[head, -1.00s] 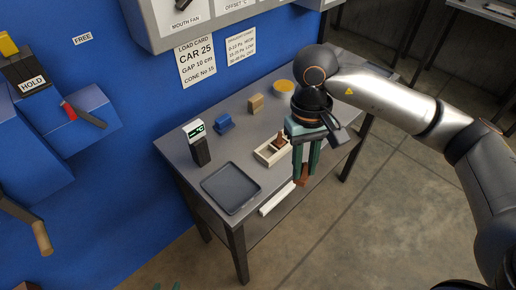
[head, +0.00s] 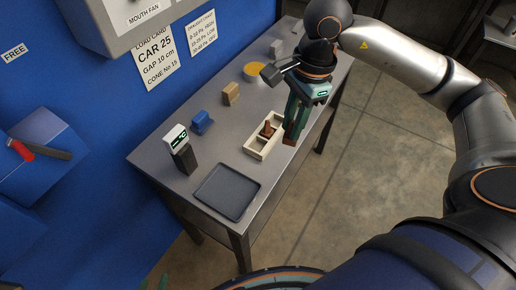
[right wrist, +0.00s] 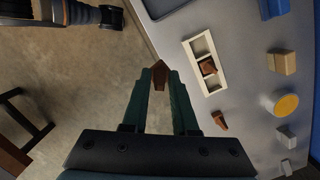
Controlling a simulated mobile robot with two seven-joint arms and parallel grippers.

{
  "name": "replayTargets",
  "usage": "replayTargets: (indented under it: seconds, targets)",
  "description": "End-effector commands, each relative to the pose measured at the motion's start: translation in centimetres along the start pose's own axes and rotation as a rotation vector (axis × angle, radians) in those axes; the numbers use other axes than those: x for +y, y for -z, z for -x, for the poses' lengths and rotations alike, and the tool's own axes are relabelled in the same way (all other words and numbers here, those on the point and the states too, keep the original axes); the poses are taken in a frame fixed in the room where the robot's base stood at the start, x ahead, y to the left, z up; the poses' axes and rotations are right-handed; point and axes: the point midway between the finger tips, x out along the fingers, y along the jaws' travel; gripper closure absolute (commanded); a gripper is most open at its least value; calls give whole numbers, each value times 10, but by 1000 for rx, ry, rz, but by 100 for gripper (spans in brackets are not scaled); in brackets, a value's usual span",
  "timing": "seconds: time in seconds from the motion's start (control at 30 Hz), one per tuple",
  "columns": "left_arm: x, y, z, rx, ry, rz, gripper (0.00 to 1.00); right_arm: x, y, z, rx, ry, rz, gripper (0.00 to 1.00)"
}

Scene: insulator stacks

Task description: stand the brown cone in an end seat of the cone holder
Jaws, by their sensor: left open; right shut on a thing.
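My right gripper (head: 290,139) is shut on a brown cone (right wrist: 159,76), held just off the front side of the pale cone holder (head: 251,154). In the right wrist view the held cone is beside the holder (right wrist: 190,50), apart from it. A second brown cone (head: 267,130) stands in the holder's middle seat; the end seats look empty. A third brown piece (right wrist: 220,120) is on the table past one end of the holder, hidden in the head view.
A dark tray (head: 204,199) lies left of the holder. The table's front edge is near the holder.

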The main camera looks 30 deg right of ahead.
Motion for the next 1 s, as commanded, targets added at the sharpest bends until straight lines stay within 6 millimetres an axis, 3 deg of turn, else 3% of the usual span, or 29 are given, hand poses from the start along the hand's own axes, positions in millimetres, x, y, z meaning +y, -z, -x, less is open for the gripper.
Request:
replayTargets:
  seconds: [0.6,0.8,1.0]
  targets:
    - [3,-2,-12,5,-11,-6,50,18,40,20,-2,214,-1388,100]
    - [3,-2,-14,9,-13,-7,50,23,48,25,-2,255,-1668,100]
    - [4,1,-14,13,-13,-8,50,19,46,24,-2,265,-1766,100]
